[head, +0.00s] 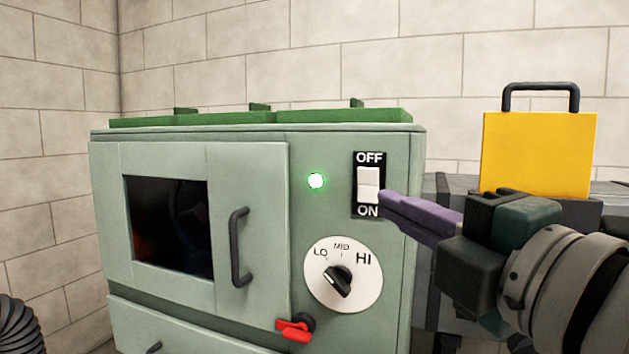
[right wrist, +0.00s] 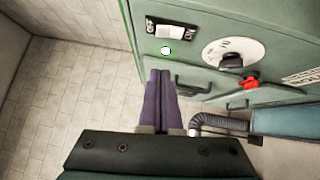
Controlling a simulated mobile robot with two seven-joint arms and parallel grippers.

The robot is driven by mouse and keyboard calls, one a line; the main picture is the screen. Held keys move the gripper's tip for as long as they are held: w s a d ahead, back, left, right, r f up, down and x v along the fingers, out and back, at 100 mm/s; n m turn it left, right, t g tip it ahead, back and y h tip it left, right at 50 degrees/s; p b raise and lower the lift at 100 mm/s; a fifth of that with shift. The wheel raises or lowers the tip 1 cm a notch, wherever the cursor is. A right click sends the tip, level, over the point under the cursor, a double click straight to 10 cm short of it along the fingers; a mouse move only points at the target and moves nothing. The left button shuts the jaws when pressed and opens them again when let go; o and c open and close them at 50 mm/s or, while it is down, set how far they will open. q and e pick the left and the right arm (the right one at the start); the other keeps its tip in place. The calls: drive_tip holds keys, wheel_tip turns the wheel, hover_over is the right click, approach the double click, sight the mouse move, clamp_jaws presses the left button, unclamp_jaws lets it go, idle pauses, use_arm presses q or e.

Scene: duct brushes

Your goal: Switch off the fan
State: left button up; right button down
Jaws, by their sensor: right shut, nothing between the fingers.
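The fan switch (head: 368,186) is a white rocker on a black plate, marked OFF above and ON below, on the front of a pale green cabinet (head: 250,300). Which half is pressed in is hard to tell. A round green light (head: 316,181) to its left is lit. My right gripper (head: 384,200) has its purple fingers shut and empty. In the head view its tips are just right of the lower half of the rocker; contact cannot be told. The right wrist view also shows the switch (right wrist: 171,28) and the shut fingers (right wrist: 160,78). My left gripper is out of view.
A LO/MID/HI dial (head: 343,275) sits below the switch, with a red lever (head: 294,330) lower left. A windowed door with a dark handle (head: 238,247) is at left. A yellow handled box (head: 538,150) stands behind my right arm. A corrugated hose (head: 18,325) is at lower left.

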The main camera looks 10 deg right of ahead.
sight(361, 175)
drive_tip(key=shift+w+d+r, duration=0.15)
drive_tip(key=shift+w+d, duration=0.05)
drive_tip(key=shift+w, duration=1.2)
drive_tip(key=shift+w+d+r, duration=0.15)
drive_tip(key=shift+w+d, duration=0.05)
drive_tip(key=shift+w, duration=1.25)
drive_tip(key=shift+w+d+r, duration=0.15)
drive_tip(key=shift+w+d, duration=0.05)
drive_tip(key=shift+w, duration=1.2)
drive_tip(key=shift+w+d+r+g+p, duration=0.15)
drive_tip(key=shift+g+p, duration=0.15)
drive_tip(key=shift+p, duration=0.6)
